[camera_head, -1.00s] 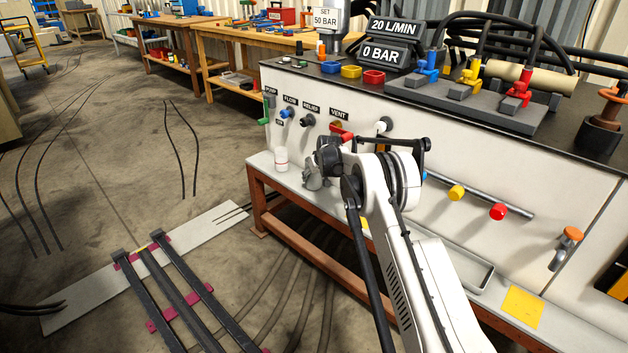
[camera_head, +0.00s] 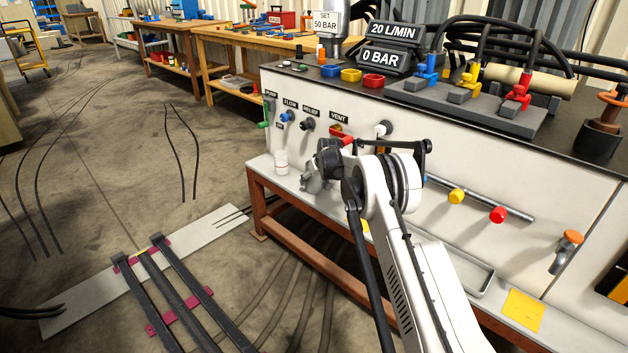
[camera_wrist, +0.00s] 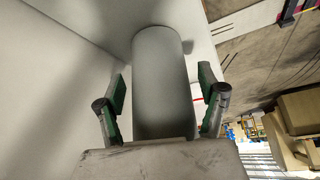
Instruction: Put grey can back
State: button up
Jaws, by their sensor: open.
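The grey can (camera_wrist: 162,75) stands up between the two fingers of my gripper in the wrist view, close to the pale panel. My gripper (camera_wrist: 162,98) is open, with a green-padded finger on each side of the can. A narrow gap shows on both sides, so the fingers do not appear to grip it. In the head view, my gripper (camera_head: 312,180) is low in front of the white panel, partly hidden behind my wrist. I cannot clearly tell the can from the gripper there.
Valve knobs, such as the blue one (camera_head: 287,116), stick out above. A shallow tray (camera_head: 470,276) and a yellow sheet (camera_head: 524,309) lie to the right.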

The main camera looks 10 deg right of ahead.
jog(key=p+v, duration=0.2)
jog(key=v, duration=0.5)
dwell(0.3)
